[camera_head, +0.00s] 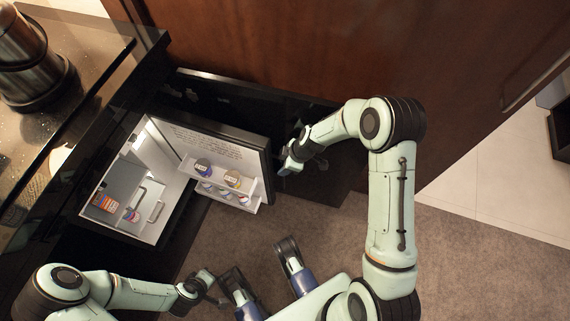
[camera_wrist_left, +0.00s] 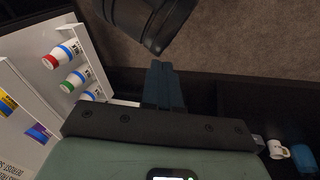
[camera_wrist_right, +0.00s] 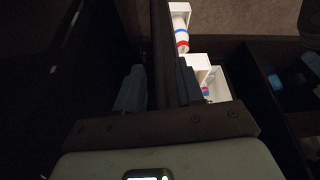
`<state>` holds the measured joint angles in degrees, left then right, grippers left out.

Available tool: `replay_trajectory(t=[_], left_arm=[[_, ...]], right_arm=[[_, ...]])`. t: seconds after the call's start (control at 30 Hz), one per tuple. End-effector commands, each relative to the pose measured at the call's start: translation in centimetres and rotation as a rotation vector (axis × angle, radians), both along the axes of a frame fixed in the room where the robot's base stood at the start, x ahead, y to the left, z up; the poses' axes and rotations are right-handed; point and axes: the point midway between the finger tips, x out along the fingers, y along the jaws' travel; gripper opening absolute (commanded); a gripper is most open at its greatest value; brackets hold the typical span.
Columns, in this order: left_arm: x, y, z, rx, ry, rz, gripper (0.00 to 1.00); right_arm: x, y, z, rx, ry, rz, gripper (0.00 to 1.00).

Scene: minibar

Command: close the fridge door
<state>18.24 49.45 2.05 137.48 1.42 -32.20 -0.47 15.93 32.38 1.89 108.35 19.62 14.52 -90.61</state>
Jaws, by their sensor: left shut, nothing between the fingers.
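The fridge (camera_head: 150,165) stands open at the left, its white interior lit. Its door (camera_head: 215,140) stands swung out, with small containers on the white inner shelves (camera_head: 225,182). My right gripper (camera_head: 287,164) is at the door's free edge. In the right wrist view its fingers (camera_wrist_right: 158,88) are apart, one on each side of the dark door panel (camera_wrist_right: 162,45); whether both touch it I cannot tell. My left gripper (camera_head: 204,283) is shut and empty, low in front of the fridge. Its closed fingers show in the left wrist view (camera_wrist_left: 163,82), beside the white shelving with containers (camera_wrist_left: 75,78).
A dark counter (camera_head: 95,55) with a steel appliance (camera_head: 28,60) stands above left of the fridge. A brown wooden panel (camera_head: 330,50) is behind the door. A white mug (camera_wrist_left: 278,149) shows in the left wrist view. Carpet (camera_head: 480,265) is clear at right.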

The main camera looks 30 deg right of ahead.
Motion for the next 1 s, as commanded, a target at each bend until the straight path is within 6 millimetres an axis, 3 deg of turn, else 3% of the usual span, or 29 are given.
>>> replay_trajectory(t=[0.03, 0.1, 0.57, 0.77, 1.0], left_arm=[[0.0, 0.0, 0.0, 0.000, 0.000, 0.000, 0.00], [0.0, 0.0, 0.0, 0.000, 0.001, 0.000, 0.00], [-0.2, -0.1, 0.1, -0.002, 0.006, -0.003, 0.00], [-0.6, -0.3, 0.4, -0.007, 0.015, -0.007, 0.00], [-1.3, -0.7, 1.0, -0.017, 0.033, -0.015, 0.00]], right_arm=[[0.0, 0.0, 0.0, 0.000, 0.000, 0.000, 0.20], [0.0, 0.0, 0.0, 0.000, 0.000, 0.000, 0.00], [-1.1, 1.1, 0.1, 0.002, 0.003, -0.029, 0.00], [-3.0, 3.6, 0.1, 0.003, 0.005, -0.094, 0.00], [-5.9, 8.0, 0.2, 0.003, 0.005, -0.203, 0.00]])
